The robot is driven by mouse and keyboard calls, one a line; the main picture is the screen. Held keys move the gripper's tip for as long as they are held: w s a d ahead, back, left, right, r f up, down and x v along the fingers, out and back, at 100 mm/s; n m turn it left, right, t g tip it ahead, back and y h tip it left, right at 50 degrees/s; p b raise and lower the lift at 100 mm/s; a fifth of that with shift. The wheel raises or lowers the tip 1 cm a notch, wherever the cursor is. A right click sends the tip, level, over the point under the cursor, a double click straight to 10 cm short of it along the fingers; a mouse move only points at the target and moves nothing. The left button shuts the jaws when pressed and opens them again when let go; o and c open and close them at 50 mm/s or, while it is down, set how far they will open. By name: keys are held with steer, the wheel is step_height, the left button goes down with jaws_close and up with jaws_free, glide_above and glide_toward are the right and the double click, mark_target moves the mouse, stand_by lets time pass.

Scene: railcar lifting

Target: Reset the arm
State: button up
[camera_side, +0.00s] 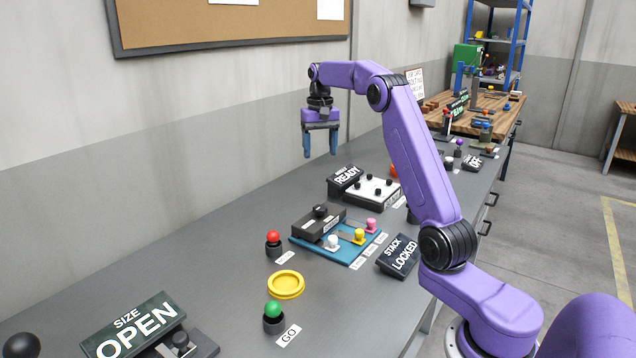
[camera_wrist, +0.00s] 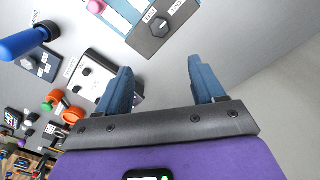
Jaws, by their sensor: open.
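My gripper (camera_side: 320,146) has blue fingers and hangs from the purple arm, pointing down, high above the back part of the grey bench. It is open and empty, with clear space between the fingers. In the wrist view my gripper (camera_wrist: 163,82) shows both blue fingers apart with nothing between them. No object touches the fingers in either view.
Below are a blue board (camera_side: 349,257) with colored knobs, a white panel (camera_side: 372,190), READY (camera_side: 346,177), LOCKED (camera_side: 398,256) and OPEN (camera_side: 130,328) signs, a red button (camera_side: 273,238), a green button (camera_side: 274,309) and a yellow ring (camera_side: 286,284). A wall stands behind.

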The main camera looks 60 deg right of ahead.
steer(key=s+a+n, duration=0.5)
steer(key=a, duration=0.8)
steer(key=s+a+n, duration=0.4)
steer(key=a, duration=0.9)
steer(key=s+a+f+n, duration=0.2)
steer(key=s+a+n, duration=0.1)
steer(key=s, duration=0.4)
steer(key=s+a+f+n, duration=0.1)
steer(key=s+a+n, duration=0.1)
steer(key=s+a, duration=0.35)
steer(key=s+d+f+n, duration=0.2)
steer(key=s+n, duration=0.1)
steer(key=s, duration=0.5)
steer(key=s+d+f+n, duration=0.2)
steer(key=s+n, duration=0.1)
steer(key=s, duration=0.5)
steer(key=shift+f, duration=0.4)
